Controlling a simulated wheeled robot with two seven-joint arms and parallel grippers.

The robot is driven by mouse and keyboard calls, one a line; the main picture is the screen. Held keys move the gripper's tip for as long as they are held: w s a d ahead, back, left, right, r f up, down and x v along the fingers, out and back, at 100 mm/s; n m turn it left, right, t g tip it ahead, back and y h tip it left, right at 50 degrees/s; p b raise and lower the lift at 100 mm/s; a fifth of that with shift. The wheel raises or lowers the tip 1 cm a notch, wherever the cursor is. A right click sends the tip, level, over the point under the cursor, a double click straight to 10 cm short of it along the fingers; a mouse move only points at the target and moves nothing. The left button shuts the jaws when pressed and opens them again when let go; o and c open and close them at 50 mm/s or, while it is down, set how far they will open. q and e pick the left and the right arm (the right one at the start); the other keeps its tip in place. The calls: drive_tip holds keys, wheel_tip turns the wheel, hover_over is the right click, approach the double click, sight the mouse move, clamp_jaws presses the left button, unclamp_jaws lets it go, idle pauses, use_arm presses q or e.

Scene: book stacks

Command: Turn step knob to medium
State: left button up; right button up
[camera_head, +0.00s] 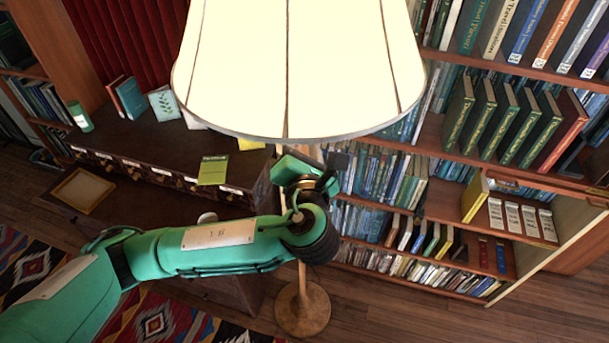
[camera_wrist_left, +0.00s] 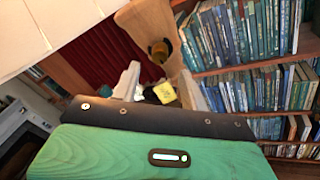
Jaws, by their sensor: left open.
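A floor lamp with a large, lit cream shade (camera_head: 300,65) stands in the middle of the head view. Its round wooden base (camera_head: 302,310) is on the floor. In the left wrist view the wooden lamp body (camera_wrist_left: 148,20) comes down from the top, with a round dark and brass knob (camera_wrist_left: 160,50) on it. My left gripper (camera_wrist_left: 158,88) is open, with its fingers below the knob in that picture and apart from it. In the head view my left wrist is just under the shade; the knob is hidden there. The knob's setting cannot be read. My right gripper is out of view.
A full bookshelf (camera_head: 440,210) stands close on the right. A dark desk (camera_head: 140,150) with books and a yellow-green booklet (camera_head: 213,170) is on the left. A patterned rug (camera_head: 160,322) lies in front. The shade is right above my left wrist.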

use_arm(q)
drive_tip(key=s+b, duration=0.2)
drive_tip(key=s, duration=0.6)
drive_tip(key=shift+s+d, duration=0.2)
